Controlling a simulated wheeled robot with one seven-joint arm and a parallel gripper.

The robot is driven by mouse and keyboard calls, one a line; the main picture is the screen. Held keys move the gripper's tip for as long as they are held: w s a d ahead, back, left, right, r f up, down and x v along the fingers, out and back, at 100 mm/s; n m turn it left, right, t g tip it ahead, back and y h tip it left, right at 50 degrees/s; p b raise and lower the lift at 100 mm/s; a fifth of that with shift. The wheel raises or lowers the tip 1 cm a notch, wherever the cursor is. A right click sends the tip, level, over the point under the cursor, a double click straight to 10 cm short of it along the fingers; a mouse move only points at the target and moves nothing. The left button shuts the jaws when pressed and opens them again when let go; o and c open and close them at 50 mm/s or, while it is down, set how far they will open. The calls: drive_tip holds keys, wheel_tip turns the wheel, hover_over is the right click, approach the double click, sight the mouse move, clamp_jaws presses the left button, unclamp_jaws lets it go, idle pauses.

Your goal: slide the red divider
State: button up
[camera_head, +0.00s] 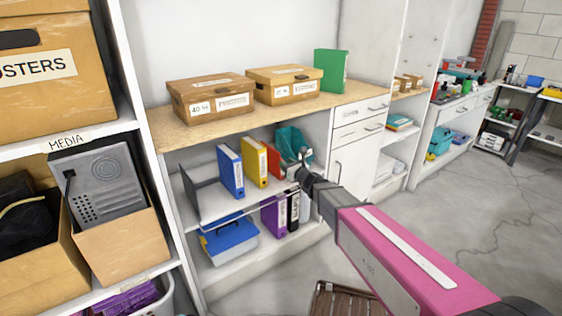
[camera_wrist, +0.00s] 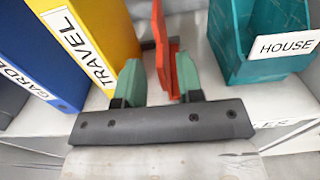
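The red divider (camera_head: 273,161) stands on the upper shelf under the counter, right of a yellow binder (camera_head: 254,162). In the wrist view the red divider (camera_wrist: 160,45) stands upright, with a second red part near the right finger. My gripper (camera_head: 303,160) reaches into the shelf from the right. In the wrist view my gripper (camera_wrist: 159,76) is open, its two green fingertips apart. The red divider shows in and beyond the gap, closer to the right fingertip. I cannot tell whether that fingertip touches it.
A blue binder (camera_wrist: 35,40) and the yellow TRAVEL binder (camera_wrist: 95,35) stand left of the divider. A teal bin labelled HOUSE (camera_wrist: 250,65) stands to the right. Cardboard boxes (camera_head: 212,98) and a green binder (camera_head: 330,70) are on the counter above. Purple binders (camera_head: 272,216) stand below.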

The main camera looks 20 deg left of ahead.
drive_tip(key=x, duration=0.4)
drive_tip(key=shift+w+a, duration=0.2)
drive_tip(key=shift+w, duration=0.05)
clamp_jaws()
drive_tip(key=shift+s+a, duration=0.65)
drive_tip(key=shift+s, duration=0.25)
drive_tip(key=shift+s+a, duration=0.65)
drive_tip(key=shift+s, duration=0.2)
unclamp_jaws()
drive_tip(key=shift+s+d, duration=0.1)
drive_tip(key=v, duration=1)
drive_tip(key=shift+s+d, duration=0.2)
drive_tip(key=shift+d, duration=0.05)
